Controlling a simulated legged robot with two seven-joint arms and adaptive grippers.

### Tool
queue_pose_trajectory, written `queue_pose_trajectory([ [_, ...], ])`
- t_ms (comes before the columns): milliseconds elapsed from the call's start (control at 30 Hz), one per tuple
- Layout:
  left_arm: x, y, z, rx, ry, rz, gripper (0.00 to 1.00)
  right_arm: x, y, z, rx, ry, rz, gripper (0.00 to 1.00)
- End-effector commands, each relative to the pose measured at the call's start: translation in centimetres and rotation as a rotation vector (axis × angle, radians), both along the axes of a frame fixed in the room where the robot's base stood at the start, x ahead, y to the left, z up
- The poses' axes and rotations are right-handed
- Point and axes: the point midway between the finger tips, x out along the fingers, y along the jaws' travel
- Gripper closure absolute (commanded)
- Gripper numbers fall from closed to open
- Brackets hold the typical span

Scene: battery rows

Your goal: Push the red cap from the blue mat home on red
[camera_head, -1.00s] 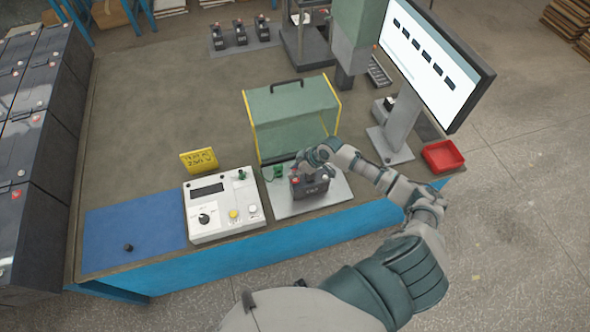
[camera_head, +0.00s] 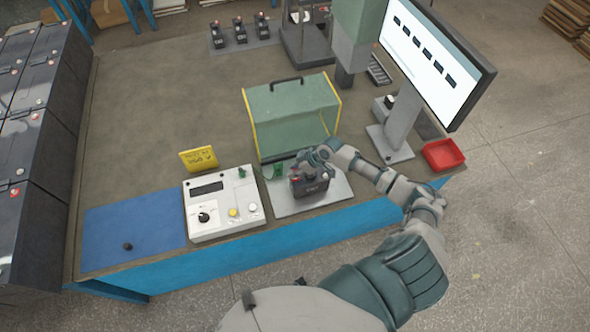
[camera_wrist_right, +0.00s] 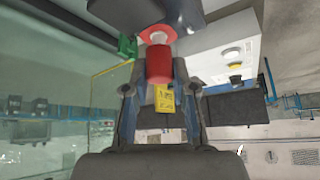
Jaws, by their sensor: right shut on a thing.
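The red cap (camera_wrist_right: 159,65) is between the two fingers of my right gripper (camera_wrist_right: 160,80), which is shut on it. In the wrist view the cap lines up with a pale post ringed in red (camera_wrist_right: 157,35) on the dark battery (camera_wrist_right: 140,10). Whether cap and post touch, I cannot tell. In the head view the battery (camera_head: 312,187) stands on a grey plate (camera_head: 335,194), with my right gripper (camera_head: 297,172) at its upper left. The blue mat (camera_head: 110,225) lies at the left front and bears one small black cap (camera_head: 128,246). My left gripper is out of view.
A white tester box (camera_head: 222,205) stands left of the plate, with a yellow sign (camera_head: 199,159) behind it. A green guard with yellow edges (camera_head: 292,115) stands behind the battery. A monitor (camera_head: 432,60) and a red tray (camera_head: 443,155) are at the right. The table's middle left is clear.

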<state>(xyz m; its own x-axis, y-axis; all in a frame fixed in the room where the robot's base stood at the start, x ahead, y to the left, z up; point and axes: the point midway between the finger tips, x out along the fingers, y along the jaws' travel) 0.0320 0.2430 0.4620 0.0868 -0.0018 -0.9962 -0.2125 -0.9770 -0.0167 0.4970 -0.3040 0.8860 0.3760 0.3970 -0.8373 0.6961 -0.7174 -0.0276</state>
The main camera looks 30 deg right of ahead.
Motion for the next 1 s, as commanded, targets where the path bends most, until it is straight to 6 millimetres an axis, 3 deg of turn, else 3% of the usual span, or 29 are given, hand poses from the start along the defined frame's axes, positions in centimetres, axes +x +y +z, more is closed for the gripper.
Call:
queue_pose_trajectory([
  [1000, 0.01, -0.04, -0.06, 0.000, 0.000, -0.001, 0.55, 0.00, 0.17, -0.75, 0.000, 0.000, 0.001, 0.96],
])
